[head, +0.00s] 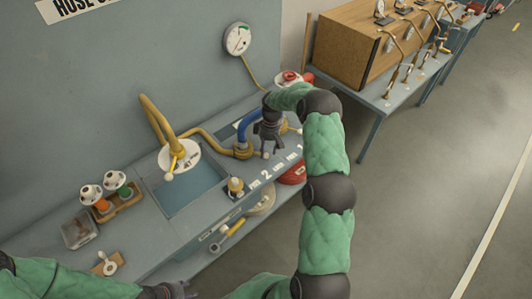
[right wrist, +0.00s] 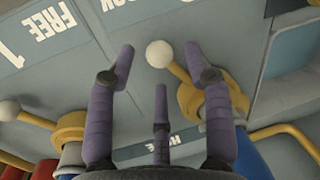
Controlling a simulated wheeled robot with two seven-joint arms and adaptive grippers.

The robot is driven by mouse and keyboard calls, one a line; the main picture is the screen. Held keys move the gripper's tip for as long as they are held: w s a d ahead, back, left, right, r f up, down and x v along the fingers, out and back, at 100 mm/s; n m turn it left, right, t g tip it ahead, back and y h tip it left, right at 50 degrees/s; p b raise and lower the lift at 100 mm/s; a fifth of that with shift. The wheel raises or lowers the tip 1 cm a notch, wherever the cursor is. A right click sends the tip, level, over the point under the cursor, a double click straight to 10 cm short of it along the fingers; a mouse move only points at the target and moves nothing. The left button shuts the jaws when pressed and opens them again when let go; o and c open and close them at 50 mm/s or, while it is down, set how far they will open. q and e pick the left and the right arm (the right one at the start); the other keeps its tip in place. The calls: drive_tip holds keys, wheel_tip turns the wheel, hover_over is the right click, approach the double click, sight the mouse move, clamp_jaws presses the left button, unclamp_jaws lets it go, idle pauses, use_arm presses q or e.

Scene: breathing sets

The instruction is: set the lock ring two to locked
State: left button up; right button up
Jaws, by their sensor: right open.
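In the right wrist view, a yellow lock ring (right wrist: 208,97) sits around the base of a blue hose (right wrist: 252,152); I take it as ring two. Its lever ends in a white ball knob (right wrist: 159,53). My right gripper (right wrist: 160,62) is open, its fingertips on either side of the knob; I cannot tell whether they touch it. In the head view the right gripper (head: 267,143) hangs beside the blue hose and partly hides the rings. My left gripper (head: 172,290) is at the bottom edge, partly cut off; its jaws are unclear.
Another yellow ring (right wrist: 70,128) with a white knob (right wrist: 9,110) is left in the wrist view, by the label "FREE" (right wrist: 50,27). A sunken blue basin (head: 190,188), gauge (head: 237,39) and bottle rack (head: 118,199) are around the bench. Open floor lies right.

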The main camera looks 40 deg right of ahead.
wheel_tip(320, 180, up, 9)
drive_tip(key=d, duration=0.1)
drive_tip(key=shift+w+d+r, duration=0.2)
drive_tip(key=shift+w+d, duration=0.15)
idle(0.4)
